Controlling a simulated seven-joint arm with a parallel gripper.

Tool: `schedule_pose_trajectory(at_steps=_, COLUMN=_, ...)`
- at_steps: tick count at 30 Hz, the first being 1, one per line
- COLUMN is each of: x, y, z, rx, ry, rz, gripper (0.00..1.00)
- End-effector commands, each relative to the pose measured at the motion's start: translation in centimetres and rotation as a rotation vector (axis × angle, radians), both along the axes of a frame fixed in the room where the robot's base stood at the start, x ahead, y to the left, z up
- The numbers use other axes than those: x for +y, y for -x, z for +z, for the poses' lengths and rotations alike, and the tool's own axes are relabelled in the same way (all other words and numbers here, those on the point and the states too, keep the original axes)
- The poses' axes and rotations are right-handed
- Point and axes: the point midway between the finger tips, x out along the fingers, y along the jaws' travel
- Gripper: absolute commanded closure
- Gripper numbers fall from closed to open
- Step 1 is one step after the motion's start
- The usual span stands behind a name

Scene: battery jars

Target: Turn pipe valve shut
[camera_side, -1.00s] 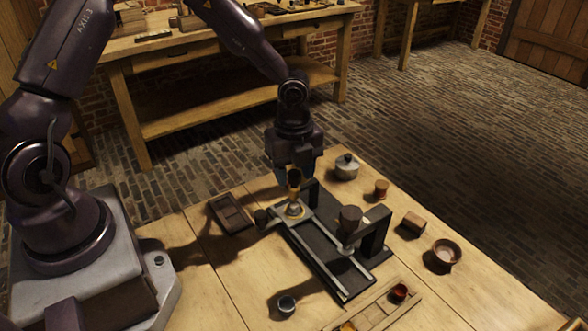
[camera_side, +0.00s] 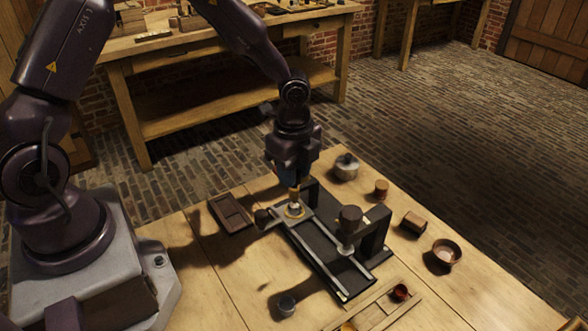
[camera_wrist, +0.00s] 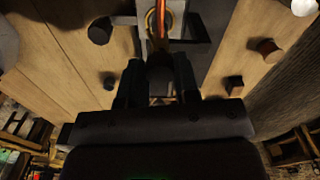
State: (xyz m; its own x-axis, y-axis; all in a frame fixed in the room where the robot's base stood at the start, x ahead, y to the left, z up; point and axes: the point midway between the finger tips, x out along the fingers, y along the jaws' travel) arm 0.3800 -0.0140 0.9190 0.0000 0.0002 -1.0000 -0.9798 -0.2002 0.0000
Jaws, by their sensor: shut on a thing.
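The pipe valve (camera_side: 294,210) is a brass-coloured ring and stem on the dark rig (camera_side: 320,250) with pale rails, in the middle of the table. My gripper (camera_side: 293,187) is directly above it, pointing down. Its jaws are shut on an amber upright piece at the top of the valve; the exact contact is hard to make out. In the wrist view my gripper's dark fingers (camera_wrist: 158,80) flank a dark piece, and the brass ring of the valve (camera_wrist: 161,20) shows beyond. How far the valve is turned cannot be told.
Dark posts and a brown knob (camera_side: 350,217) rise beside the valve. A dark tray (camera_side: 229,214) lies to the left. A lidded pot (camera_side: 346,167), a wooden block (camera_side: 413,222) and a bowl (camera_side: 446,253) stand to the right.

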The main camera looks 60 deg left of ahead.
Motion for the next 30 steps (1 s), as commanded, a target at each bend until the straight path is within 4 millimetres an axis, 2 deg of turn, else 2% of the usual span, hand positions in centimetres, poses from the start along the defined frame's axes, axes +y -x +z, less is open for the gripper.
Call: schedule_pose_trajectory(at_steps=30, x=-0.12, y=-0.03, z=0.06, rx=-0.003, ry=0.002, rz=0.938, gripper=0.94)
